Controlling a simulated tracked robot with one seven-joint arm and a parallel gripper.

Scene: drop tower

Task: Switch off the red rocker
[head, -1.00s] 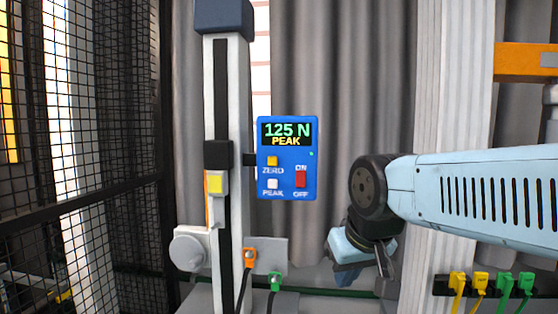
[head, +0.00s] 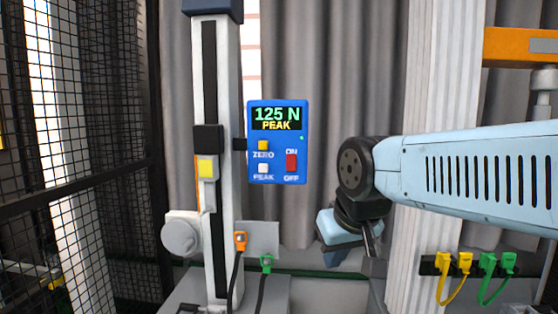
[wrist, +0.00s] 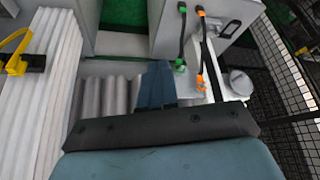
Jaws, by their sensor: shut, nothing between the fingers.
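The red rocker (head: 292,162) sits on the lower right of the blue meter (head: 278,141), between the printed words ON above and OFF below. The meter's display (head: 277,119) is lit and reads 125 N PEAK. Which half of the rocker is pressed in is too small to tell. My gripper (head: 333,259) hangs to the right of and below the meter, apart from it, with its fingers pointing down. In the wrist view my gripper (wrist: 157,86) shows as a shut blue pair of fingers with nothing between them. The rocker is not in that view.
The meter is fixed to a white column (head: 229,110) beside a black mesh fence (head: 90,120). A yellow button and a white button lie left of the rocker. Orange (head: 240,240) and green (head: 266,264) plugs hang below. Free air lies between my gripper and the meter.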

